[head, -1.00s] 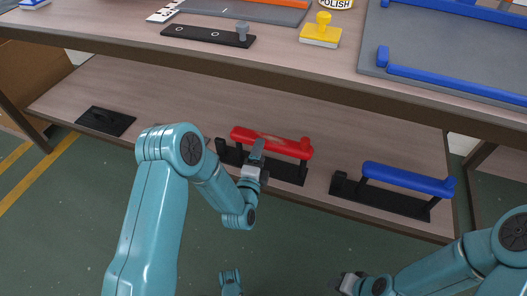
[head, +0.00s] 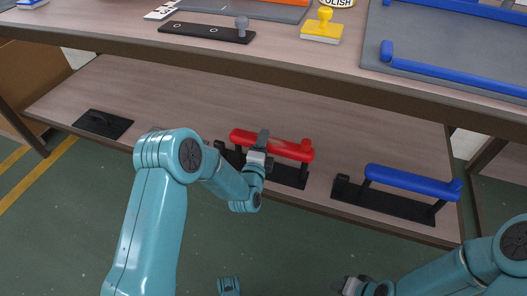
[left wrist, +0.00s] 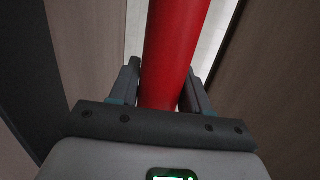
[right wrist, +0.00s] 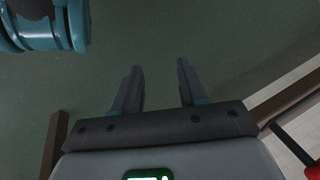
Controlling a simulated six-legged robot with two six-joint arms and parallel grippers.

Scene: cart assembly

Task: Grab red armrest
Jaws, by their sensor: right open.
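The red armrest (head: 286,148) lies on its black holder (head: 290,176) on the lower shelf. My left gripper (head: 262,141) is at the armrest, left of its middle, with its fingers coming over the bar. In the left wrist view the red bar (left wrist: 174,50) runs between the two fingers (left wrist: 163,85), with little or no gap on either side. I cannot tell whether they press on it. My right gripper (right wrist: 160,85) is open and empty; in the head view it is low, in front of the shelf (head: 346,284).
A blue armrest (head: 412,181) sits on a similar black holder (head: 385,203) to the right. A black plate (head: 103,124) lies at the shelf's left end. The tabletop edge (head: 300,78) overhangs above the shelf. A yellow stamp-like object (head: 322,28) stands on the tabletop.

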